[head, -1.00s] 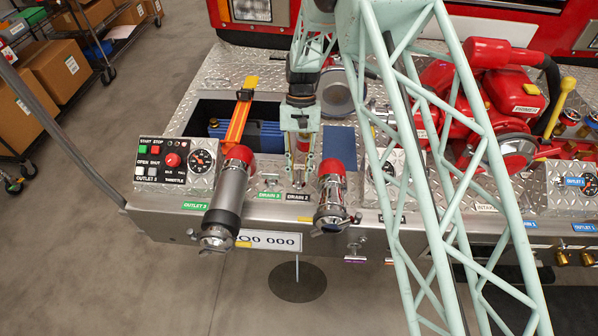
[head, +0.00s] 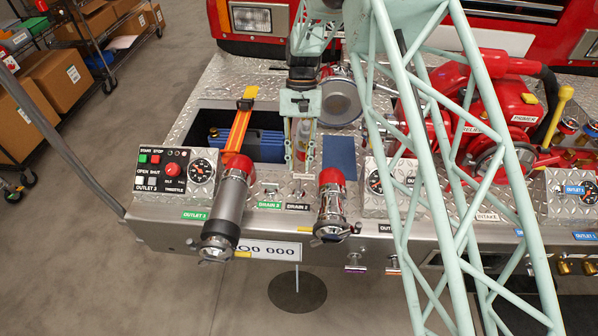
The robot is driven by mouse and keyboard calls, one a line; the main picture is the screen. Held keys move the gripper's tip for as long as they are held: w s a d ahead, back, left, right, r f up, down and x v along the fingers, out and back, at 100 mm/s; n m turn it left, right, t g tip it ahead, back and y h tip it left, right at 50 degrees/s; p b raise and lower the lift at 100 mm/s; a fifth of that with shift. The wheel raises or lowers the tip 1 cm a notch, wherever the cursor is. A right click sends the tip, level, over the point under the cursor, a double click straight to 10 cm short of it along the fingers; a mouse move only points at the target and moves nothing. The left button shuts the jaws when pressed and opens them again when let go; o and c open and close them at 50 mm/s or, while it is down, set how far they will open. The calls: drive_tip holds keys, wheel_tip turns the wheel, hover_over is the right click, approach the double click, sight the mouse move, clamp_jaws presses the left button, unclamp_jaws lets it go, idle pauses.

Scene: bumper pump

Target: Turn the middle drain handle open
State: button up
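The drain 2 label (head: 297,206) sits on the front deck of the diamond plate, between two red-topped chrome outlets. A small drain handle (head: 299,192) shows just behind it; its exact angle is too small to tell. A similar drain 3 handle (head: 269,191) stands to its left, by a green-edged label. My gripper (head: 300,170) points down just behind and above the drain 2 handle. Its two fingers are apart with a gap between them, and nothing is seen held. Whether the fingertips touch the handle cannot be told, but they look clear of it.
Chrome outlets stand close on the left (head: 229,200) and right (head: 331,205) of the handles. A control box (head: 174,170) with a gauge is at left. An open recess with an orange strap (head: 239,125) lies behind. My lattice arm covers part of the right deck.

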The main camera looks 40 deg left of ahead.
drive_tip(key=shift+v, duration=2.25)
